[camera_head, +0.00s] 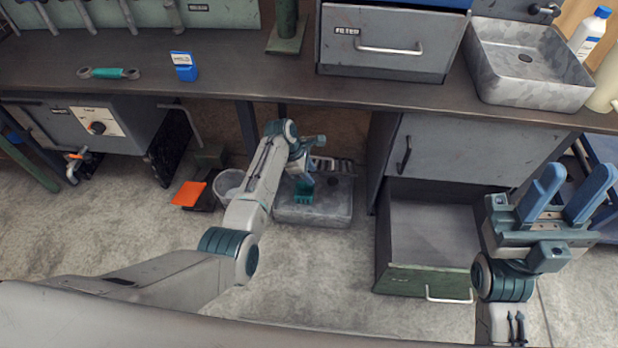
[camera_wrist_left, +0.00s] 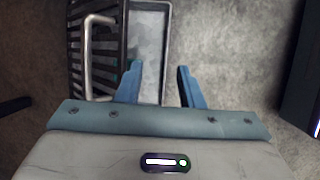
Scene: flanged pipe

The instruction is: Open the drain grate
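The drain is a low grey block (camera_head: 315,213) on the floor under the bench. Its dark slatted grate (camera_head: 342,167) lies along the back of the block. In the left wrist view, the grate (camera_wrist_left: 76,45) with a pale metal bar handle (camera_wrist_left: 88,60) is at the left, and a grey basin (camera_wrist_left: 149,40) shows uncovered beside it. My left gripper (camera_head: 304,196) is above the block. In its wrist view the gripper (camera_wrist_left: 158,85) is open and empty, its fingers to the right of the handle and apart from it. My right gripper (camera_head: 566,190) is open and empty at the right.
An open green-fronted drawer (camera_head: 425,280) stands right of the drain. A white bucket (camera_head: 228,186) and an orange dustpan (camera_head: 188,194) are at its left. The bench top (camera_head: 230,80) overhangs behind. The floor in front is clear.

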